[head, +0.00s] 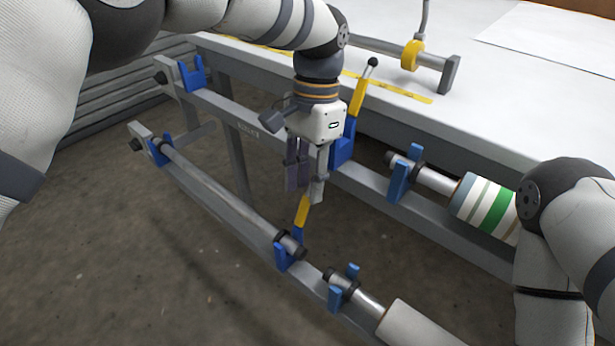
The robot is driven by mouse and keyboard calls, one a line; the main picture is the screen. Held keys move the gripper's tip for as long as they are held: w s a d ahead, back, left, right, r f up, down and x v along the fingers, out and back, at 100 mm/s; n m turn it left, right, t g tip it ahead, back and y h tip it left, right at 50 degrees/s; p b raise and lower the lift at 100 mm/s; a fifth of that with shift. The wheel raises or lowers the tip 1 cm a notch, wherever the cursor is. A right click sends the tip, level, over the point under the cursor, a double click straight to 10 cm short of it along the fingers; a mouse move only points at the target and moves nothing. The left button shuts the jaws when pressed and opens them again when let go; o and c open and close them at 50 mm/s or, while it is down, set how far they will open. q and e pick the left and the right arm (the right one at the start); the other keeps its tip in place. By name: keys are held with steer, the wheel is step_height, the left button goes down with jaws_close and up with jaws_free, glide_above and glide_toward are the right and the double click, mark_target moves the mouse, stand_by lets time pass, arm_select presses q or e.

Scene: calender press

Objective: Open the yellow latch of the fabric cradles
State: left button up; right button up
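Two yellow latches sit on blue cradles of the grey rack. The upper latch (356,96) has a black ball knob and stands upright above its cradle (342,150). The lower latch (302,212) tilts upward from its cradle (283,253), which holds the end of a grey roller bar; its top end is hidden by my gripper. My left gripper (308,187) points down with its fingertips at the top of the lower latch. A narrow gap shows between the fingers, but whether they grip the knob is hidden. My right gripper is out of view.
The grey roller bar (220,193) lies along the lower rail. A striped fabric roll (484,207) and a white roll (415,328) lie at right on further blue cradles. A white table (480,85) stands behind the rack. The floor at lower left is clear.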

arm_select(q)
steer(key=v, duration=1.2)
steer(key=f, duration=0.4)
steer(key=s+f+h, duration=0.1)
steer(key=f, duration=0.3)
steer(key=f+t+h, duration=0.1)
steer(key=f, duration=0.3)
steer(key=shift+s+a+f, duration=0.2)
steer(key=shift+s+f, duration=0.15)
steer(key=shift+f, duration=0.05)
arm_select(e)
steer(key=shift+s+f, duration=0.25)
